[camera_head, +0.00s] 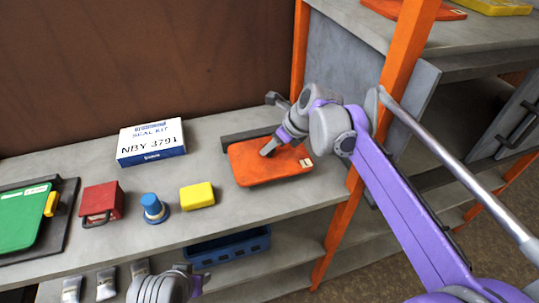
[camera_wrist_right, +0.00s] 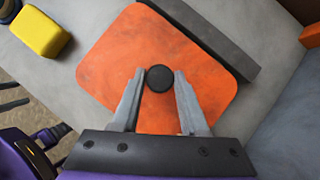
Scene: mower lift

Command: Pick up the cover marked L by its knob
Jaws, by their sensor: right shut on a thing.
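An orange cover (camera_head: 258,174) with rounded corners lies at the right end of the grey bench top. Its small white label (camera_head: 305,162) is too small to read. In the right wrist view the orange cover (camera_wrist_right: 118,60) fills the middle, with a round black knob (camera_wrist_right: 160,78) on it. My right gripper (camera_head: 268,150) comes down over the cover from the right. In the wrist view my right gripper (camera_wrist_right: 159,84) has its two fingers on either side of the knob, shut on it. I cannot tell whether the cover touches the bench.
A grey bar (camera_head: 248,135) runs behind the cover. A yellow block (camera_head: 197,196), a blue cylinder (camera_head: 152,207), a red box (camera_head: 101,200) and a green panel (camera_head: 22,218) stand leftward. A white-and-blue seal kit box (camera_head: 150,145) is behind. An orange post (camera_head: 338,222) rises at the right.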

